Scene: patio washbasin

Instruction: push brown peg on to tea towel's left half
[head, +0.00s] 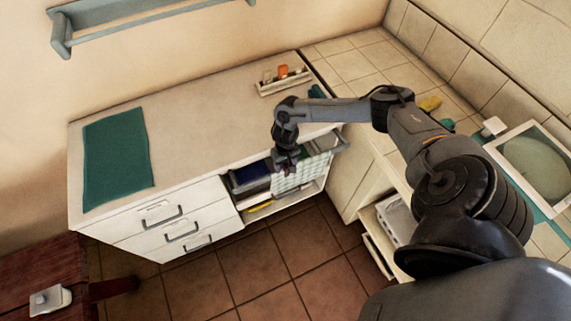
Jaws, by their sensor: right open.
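A pale green-and-white checked tea towel (291,179) hangs at the front of the cabinet's open section, below the worktop edge. My right gripper (286,166) reaches down at the towel's upper left part, in front of it. It is open; whether it touches the towel I cannot tell. I cannot make out the brown peg; the small dark shapes at the gripper's fingers are too small to tell apart. My left gripper is not in view.
A dark green cloth (117,160) lies on the worktop (205,115) at left. A small tray (284,84) with an orange item stands at the back. Drawers (170,225) are left of the open section. Tiled floor in front is clear.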

